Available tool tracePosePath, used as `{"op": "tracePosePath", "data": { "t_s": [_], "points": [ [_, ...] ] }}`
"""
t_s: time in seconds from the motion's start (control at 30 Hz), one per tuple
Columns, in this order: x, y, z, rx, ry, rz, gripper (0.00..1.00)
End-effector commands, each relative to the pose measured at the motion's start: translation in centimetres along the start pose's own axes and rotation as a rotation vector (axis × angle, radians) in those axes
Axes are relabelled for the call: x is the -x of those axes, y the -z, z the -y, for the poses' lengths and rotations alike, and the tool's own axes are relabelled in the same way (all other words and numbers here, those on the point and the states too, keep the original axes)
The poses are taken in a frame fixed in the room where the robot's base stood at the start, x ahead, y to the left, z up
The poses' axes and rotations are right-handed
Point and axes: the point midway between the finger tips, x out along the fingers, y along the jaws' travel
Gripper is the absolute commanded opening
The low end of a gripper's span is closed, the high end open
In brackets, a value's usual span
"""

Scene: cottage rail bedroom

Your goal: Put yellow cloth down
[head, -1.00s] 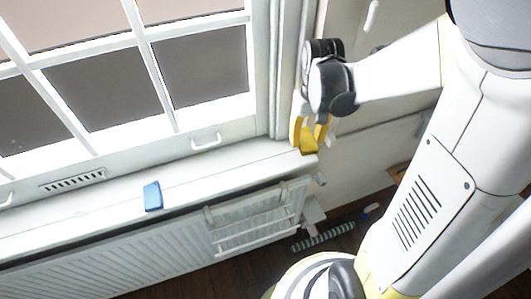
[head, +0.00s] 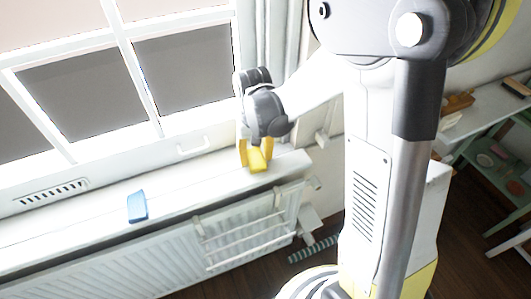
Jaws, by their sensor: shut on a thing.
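The yellow cloth (head: 258,161) is a small, bright yellow piece at the right part of the white windowsill. My gripper (head: 255,150) points down at it from above and is shut on it. The gripper's own fingers are also yellowish, so the edge between fingers and cloth is hard to see. The cloth is at or just above the sill (head: 200,184); I cannot tell whether it touches.
A blue block-like thing (head: 137,207) lies on the sill to the left, with bare sill between. A white radiator (head: 160,258) is below. The window is behind. A green shelf table (head: 490,160) with small items stands at the right.

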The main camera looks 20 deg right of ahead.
Motion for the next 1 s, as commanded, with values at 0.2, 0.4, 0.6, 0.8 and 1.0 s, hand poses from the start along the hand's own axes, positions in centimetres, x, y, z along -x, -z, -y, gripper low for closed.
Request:
{"op": "tracePosePath", "data": {
  "t_s": [0.2, 0.4, 0.6, 0.8, 1.0],
  "points": [
    [-1.0, 0.0, 0.0, 0.000, 0.000, 0.000, 0.09],
    [-1.0, 0.0, 0.0, 0.001, 0.000, 0.000, 0.53],
    [-1.0, 0.0, -0.1, 0.001, 0.000, 0.000, 0.67],
    [-1.3, 0.0, -0.1, 0.001, 0.000, 0.000, 0.67],
    [1.9, 0.0, 0.0, 0.001, 0.000, 0.000, 0.67]
  ]
}}
